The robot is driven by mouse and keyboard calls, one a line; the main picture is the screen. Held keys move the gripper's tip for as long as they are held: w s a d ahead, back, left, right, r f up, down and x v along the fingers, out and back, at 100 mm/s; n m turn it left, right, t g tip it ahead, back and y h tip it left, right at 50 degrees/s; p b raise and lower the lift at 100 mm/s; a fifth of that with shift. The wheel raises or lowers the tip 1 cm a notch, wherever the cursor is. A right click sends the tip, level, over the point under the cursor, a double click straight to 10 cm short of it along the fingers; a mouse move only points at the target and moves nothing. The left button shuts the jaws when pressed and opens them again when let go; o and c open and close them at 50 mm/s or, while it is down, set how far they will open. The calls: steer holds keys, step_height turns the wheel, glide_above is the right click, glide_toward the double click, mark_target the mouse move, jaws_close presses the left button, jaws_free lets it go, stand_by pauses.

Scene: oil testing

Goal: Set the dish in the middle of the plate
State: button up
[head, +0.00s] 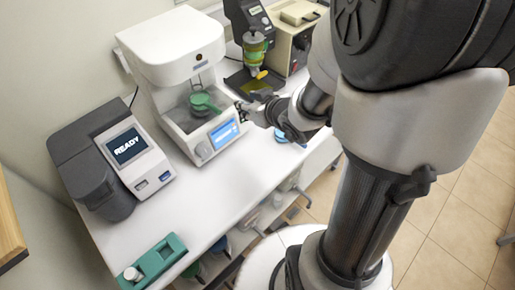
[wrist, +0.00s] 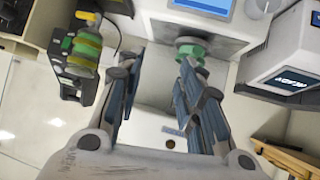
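The green dish (head: 203,101) is inside the open chamber of the white instrument, with a short green handle toward the front right. It seems to be over the grey plate (head: 177,117) on the chamber floor; I cannot tell whether it is centred or touching. In the wrist view a green round part (wrist: 191,52), likely the dish, shows beyond the fingers. My gripper (head: 245,112) is at the right front of the instrument.
The white instrument (head: 168,50) has a lit blue screen. A dark device reading READY (head: 127,147) stands left. A dark instrument with green and yellow parts (head: 257,50) stands behind my gripper. A teal holder (head: 155,262) lies at the table's near end. The middle white tabletop is clear.

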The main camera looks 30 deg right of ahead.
steer(key=s+r+m+g+h, duration=0.2)
steer(key=s+r+g+h, duration=0.1)
steer(key=s+r, duration=0.45)
steer(key=s+a+r+g+y, duration=0.1)
steer(key=s+a, duration=0.3)
steer(key=s, duration=0.4)
steer(key=s+a+r+g+y, duration=0.1)
steer(key=s+a, duration=0.3)
steer(key=s, duration=0.4)
steer(key=shift+s+r+g, duration=0.25)
steer(key=shift+r+g, duration=0.1)
steer(key=shift+g, duration=0.45)
steer(key=shift+a, duration=0.1)
step_height(320, 180, down, 6)
steer(key=b, duration=0.5)
steer(key=shift+r, duration=0.25)
steer(key=shift+o, duration=0.5)
